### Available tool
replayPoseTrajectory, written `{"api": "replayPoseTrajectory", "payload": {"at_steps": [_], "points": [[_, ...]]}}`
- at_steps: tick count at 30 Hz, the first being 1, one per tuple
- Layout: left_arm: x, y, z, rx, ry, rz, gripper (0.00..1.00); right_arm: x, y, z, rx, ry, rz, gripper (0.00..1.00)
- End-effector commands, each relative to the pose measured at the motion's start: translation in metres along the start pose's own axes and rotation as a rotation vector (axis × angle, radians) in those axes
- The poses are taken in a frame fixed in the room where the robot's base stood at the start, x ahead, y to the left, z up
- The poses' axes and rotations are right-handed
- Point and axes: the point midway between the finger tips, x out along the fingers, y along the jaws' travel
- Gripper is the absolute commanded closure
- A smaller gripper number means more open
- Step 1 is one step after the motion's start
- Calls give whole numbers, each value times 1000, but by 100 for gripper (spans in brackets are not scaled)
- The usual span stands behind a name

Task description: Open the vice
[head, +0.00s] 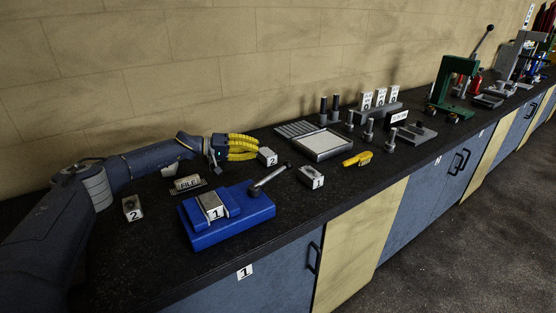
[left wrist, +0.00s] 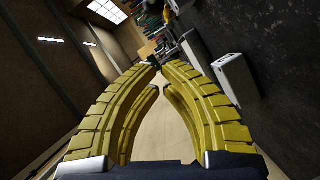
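The blue vice (head: 228,226) stands on the dark bench with a grey block labelled 1 (head: 211,206) between its jaws. Its grey lever handle (head: 268,181) rises at a tilt on the right side. My left gripper (head: 256,148) is behind the vice, apart from it, with yellow fingers pointing right. The fingers also show in the left wrist view (left wrist: 158,75), bowed, with a narrow gap at the tips and nothing seen held. The vice cannot be made out in the left wrist view. My right gripper is not in view.
A block labelled 2 (head: 267,157) lies just beyond my left fingertips. Another block 2 (head: 132,208), a file label (head: 187,182) and a block 1 (head: 311,177) lie around the vice. A tray (head: 325,145), a yellow tool (head: 358,159) and a green press (head: 455,85) stand farther right.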

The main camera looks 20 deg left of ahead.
Motion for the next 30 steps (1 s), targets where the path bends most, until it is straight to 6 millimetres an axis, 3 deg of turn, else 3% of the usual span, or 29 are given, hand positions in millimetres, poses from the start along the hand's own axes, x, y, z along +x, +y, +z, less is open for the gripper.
{"api": "replayPoseTrajectory", "payload": {"at_steps": [4, 10, 23, 30], "points": [[-31, -14, 5, -183, 5, 15, 100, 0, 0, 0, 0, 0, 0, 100], [-48, -21, 8, -289, 8, 28, 100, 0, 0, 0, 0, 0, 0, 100], [-48, -21, 8, -299, 8, 30, 100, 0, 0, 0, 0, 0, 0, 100], [-25, -20, 8, -299, 6, 31, 100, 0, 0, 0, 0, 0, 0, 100]]}}
